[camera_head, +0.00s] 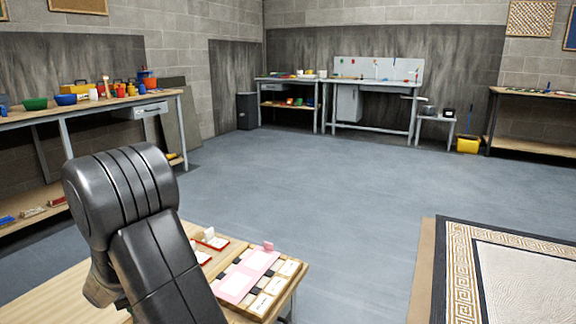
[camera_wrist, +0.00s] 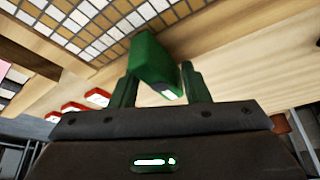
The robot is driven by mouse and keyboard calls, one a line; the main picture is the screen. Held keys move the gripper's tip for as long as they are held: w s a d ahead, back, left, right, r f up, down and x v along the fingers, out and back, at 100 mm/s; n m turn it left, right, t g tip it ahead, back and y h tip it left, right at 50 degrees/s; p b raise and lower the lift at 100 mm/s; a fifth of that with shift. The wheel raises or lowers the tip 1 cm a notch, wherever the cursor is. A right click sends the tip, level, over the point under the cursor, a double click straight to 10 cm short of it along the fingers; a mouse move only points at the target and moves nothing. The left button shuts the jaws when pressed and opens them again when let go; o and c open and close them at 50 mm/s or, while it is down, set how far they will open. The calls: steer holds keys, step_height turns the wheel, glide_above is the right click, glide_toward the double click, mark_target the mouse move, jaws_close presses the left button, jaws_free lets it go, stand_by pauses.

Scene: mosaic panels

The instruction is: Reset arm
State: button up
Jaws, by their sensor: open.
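My gripper (camera_wrist: 160,88) shows in the wrist view with its two dark green fingers apart. A brighter green block (camera_wrist: 154,62) shows between and just past the fingertips; whether it touches either finger is unclear. Beyond it are a wooden surface (camera_wrist: 255,65) and a panel of white and tan mosaic tiles (camera_wrist: 95,28). In the head view my black arm is bent over the near wooden table (camera_head: 50,296). My gripper is hidden in that view.
Red-rimmed trays (camera_head: 211,240) and a pink panel (camera_head: 246,276) lie on the near table beside my arm. A long workbench (camera_head: 90,113) holds bins at the left. A patterned rug (camera_head: 500,238) lies at right. The grey floor between is clear.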

steer(key=shift+f+m+b, duration=0.2)
steer(key=shift+m+b, duration=0.1)
steer(key=shift+b, duration=0.05)
steer(key=p+v, duration=0.4)
steer(key=v, duration=0.9)
steer(key=shift+a+r, duration=0.2)
